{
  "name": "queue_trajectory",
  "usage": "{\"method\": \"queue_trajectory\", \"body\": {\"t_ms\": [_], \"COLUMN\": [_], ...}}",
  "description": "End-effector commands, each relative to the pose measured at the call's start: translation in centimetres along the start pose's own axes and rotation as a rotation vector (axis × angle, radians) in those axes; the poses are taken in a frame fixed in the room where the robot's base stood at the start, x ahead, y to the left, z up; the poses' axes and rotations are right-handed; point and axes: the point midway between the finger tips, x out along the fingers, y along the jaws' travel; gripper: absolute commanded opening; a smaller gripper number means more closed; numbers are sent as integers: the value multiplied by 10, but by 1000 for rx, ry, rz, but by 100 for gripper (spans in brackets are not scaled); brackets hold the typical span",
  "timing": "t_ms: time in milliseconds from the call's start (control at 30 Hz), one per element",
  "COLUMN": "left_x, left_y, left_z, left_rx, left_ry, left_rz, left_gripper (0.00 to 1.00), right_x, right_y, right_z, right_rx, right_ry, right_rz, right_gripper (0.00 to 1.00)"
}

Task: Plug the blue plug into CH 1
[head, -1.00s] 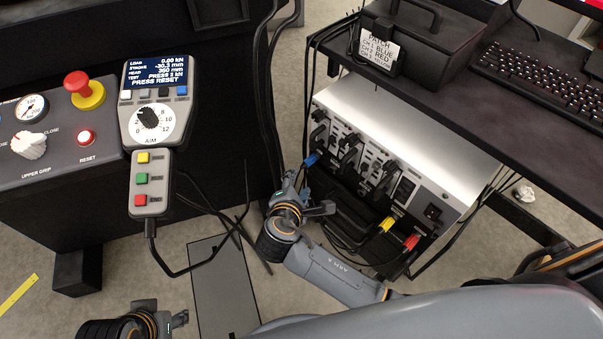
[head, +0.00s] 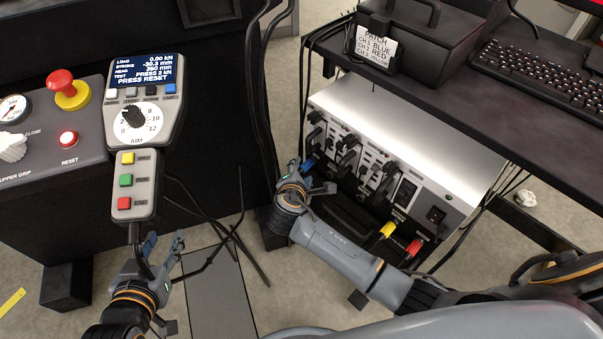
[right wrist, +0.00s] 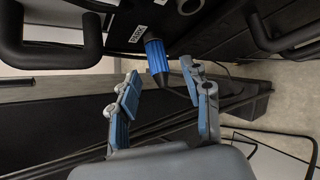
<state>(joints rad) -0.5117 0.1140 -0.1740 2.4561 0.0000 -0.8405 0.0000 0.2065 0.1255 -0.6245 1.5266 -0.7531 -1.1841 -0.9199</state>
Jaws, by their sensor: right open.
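The blue plug (head: 308,164) is at the left end of the front of the silver-topped box (head: 400,130). My left gripper (head: 163,243) is open and empty below the hand pendant. I cannot make out which socket is CH 1.
A yellow plug (head: 387,230) and a red plug (head: 413,247) sit low on the box front. Black handles (head: 347,160) stick out of it. A card (head: 378,49) lists CH 1 as blue. The pendant (head: 140,110) hangs at left. Loose black cables run between.

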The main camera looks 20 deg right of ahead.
Motion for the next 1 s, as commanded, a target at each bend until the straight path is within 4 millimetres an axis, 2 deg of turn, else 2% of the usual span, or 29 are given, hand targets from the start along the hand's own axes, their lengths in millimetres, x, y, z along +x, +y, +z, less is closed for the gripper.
{"method": "queue_trajectory", "body": {"t_ms": [333, 567, 633, 667, 767, 1000], "left_x": [1, 1, 1, 1, 1, 1], "left_y": [1, 1, 1, 1, 1, 1], "left_z": [-4, -4, -4, -4, -3, -3], "left_rx": [0, 0, 0, 0, 0, 0], "left_ry": [20, 19, 18, 18, 18, 17], "left_rz": [1, 1, 1, 1, 2, 2], "left_gripper": [40, 40, 40, 40, 40, 40], "right_x": [2, 2, 2, 2, 2, 2], "right_y": [0, 0, 0, 0, 0, 0], "right_z": [0, 0, 0, 0, 0, 0], "right_rx": [0, 0, 0, 0, 0, 0], "right_ry": [0, 0, 0, 0, 0, 0], "right_rz": [-1, -1, -1, -1, -1, -1], "right_gripper": [48, 1, 0, 19, 0, 0]}}
